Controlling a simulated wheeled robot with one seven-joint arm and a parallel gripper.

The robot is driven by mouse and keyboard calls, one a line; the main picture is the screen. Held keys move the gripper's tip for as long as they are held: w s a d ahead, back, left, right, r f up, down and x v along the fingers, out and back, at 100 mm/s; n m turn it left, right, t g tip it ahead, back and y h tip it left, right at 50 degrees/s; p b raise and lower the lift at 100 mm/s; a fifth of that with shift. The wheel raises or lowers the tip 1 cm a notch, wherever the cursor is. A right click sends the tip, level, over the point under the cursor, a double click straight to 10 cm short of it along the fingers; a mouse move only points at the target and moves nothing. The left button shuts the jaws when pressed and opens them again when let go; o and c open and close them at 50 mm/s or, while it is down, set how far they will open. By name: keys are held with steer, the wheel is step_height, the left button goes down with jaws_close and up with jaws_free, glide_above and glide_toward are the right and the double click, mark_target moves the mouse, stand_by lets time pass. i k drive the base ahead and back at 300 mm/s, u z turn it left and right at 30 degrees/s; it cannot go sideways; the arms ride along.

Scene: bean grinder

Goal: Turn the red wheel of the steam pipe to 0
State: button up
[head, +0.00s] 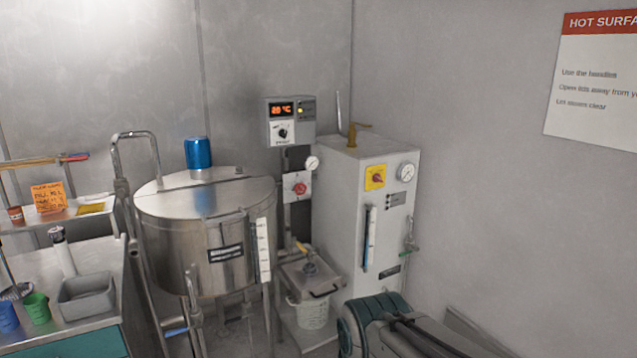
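The red wheel (299,188) is small and sits on a pale plate on the steam pipe (286,228), between the steel kettle and the white boiler cabinet. The wheel's setting and any numbers on its plate are too small to read. A round gauge (312,163) is just above the wheel. Part of my arm, dark and green-grey, shows at the bottom right, in front of the cabinet and well below the wheel. My gripper's fingers cannot be made out.
The steel kettle (180,241) with a blue motor (198,153) stands left of the pipe. A control box (290,122) hangs above. The white cabinet (350,205) with a red-yellow switch (376,177) stands right. A lidded box (310,275) and bucket (308,313) are below. A counter (85,268) is left.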

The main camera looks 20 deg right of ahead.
mark_target(300, 188)
steer(key=z, duration=0.3)
steer(key=i, duration=2.05)
steer(key=u, duration=0.15)
